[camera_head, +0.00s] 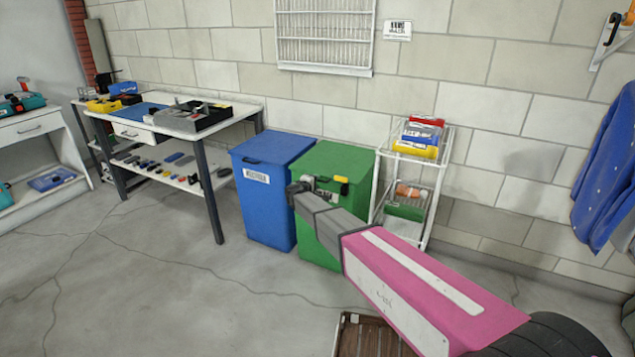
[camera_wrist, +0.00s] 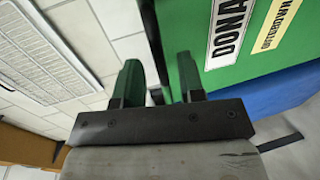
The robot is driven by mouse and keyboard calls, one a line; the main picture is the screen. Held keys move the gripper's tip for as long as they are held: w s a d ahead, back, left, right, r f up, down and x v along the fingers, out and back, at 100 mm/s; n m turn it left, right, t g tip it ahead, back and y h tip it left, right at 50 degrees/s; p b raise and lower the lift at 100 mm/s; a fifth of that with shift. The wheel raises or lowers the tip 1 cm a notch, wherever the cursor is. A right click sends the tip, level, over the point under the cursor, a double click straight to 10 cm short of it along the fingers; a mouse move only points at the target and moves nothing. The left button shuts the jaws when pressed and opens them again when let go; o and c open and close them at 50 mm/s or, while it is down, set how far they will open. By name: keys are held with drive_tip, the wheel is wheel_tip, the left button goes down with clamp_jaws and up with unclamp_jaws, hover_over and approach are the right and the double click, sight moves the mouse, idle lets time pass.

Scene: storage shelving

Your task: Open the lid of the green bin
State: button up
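The green bin (camera_head: 318,240) stands beside the blue bin, with its flat green lid (camera_head: 345,155) down. My arm crosses in front of it and hides part of its front. My gripper (camera_head: 298,188) is at the upper front of the green bin. In the wrist view, the bin's green surface (camera_wrist: 210,75) fills the upper right, with a white and a yellow label. My gripper (camera_wrist: 160,82) has its two fingers apart there, with a dark edge, seemingly of the bin, running between them. Whether either finger touches it, I cannot tell.
The blue bin (camera_head: 272,205) stands directly left of the green bin. A white wire rack (camera_head: 432,195) with boxes stands close on the right. A workbench (camera_head: 150,128) is at the left, and a block wall is behind. The floor in front of the bins is mostly clear.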

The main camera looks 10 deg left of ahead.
drive_tip(key=shift+x, duration=1.3)
drive_tip(key=shift+d, duration=0.1)
clamp_jaws()
